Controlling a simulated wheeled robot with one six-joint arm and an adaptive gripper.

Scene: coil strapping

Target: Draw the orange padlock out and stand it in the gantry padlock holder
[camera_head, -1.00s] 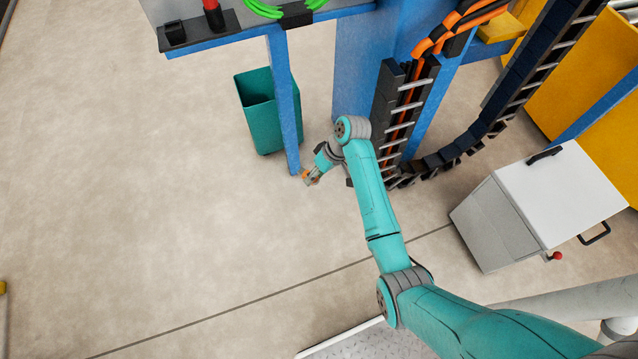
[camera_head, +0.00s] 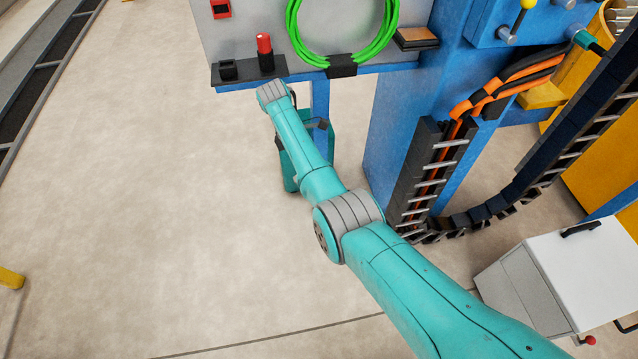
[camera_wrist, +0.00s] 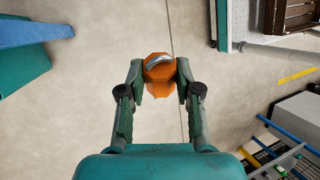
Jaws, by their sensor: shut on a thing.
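The orange padlock (camera_wrist: 160,75), with a silver shackle, is held between the two fingers of my gripper (camera_wrist: 161,80) in the wrist view. The gripper is shut on it, with bare floor far below. In the head view my wrist hides the gripper and the padlock; the wrist end is just below and right of the gantry shelf's front edge. A small black open-topped box (camera_head: 228,70), which looks like the padlock holder, stands at the left end of the dark gantry shelf (camera_head: 247,77). It looks empty, though its inside is hard to see.
A red-topped item (camera_head: 264,45) stands in a black cup right beside the box. A green cable coil (camera_head: 293,32) hangs to the right, near a blue column (camera_head: 405,130). A teal bin (camera_head: 290,176) is below the shelf, partly behind my arm.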

